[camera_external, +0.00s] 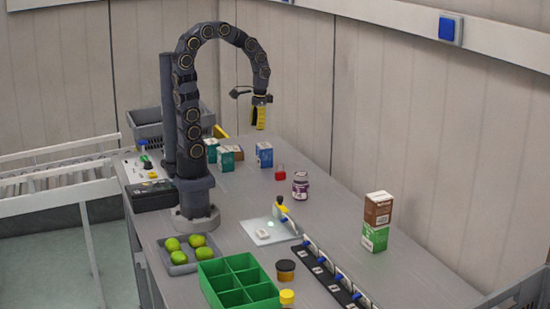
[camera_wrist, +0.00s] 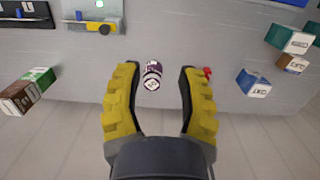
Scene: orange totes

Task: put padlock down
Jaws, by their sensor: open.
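A small red padlock (camera_external: 280,172) stands on the grey table, just left of a purple-labelled jar (camera_external: 300,185). In the wrist view a bit of the red padlock (camera_wrist: 207,72) shows beside the tip of the right finger, which covers part of it. My gripper (camera_external: 259,118) hangs high above the table, pointing down, apart from the padlock. In the wrist view its two yellow fingers (camera_wrist: 157,75) are wide apart with nothing held. The jar (camera_wrist: 152,75) shows far below, in the gap between them.
A blue-and-white carton (camera_external: 264,155) and several other cartons stand beyond the padlock. A brown carton (camera_external: 378,208) is stacked on a green carton (camera_external: 374,238) at the right. A green divided tray (camera_external: 238,285) is at the front. The table around the padlock has some bare room.

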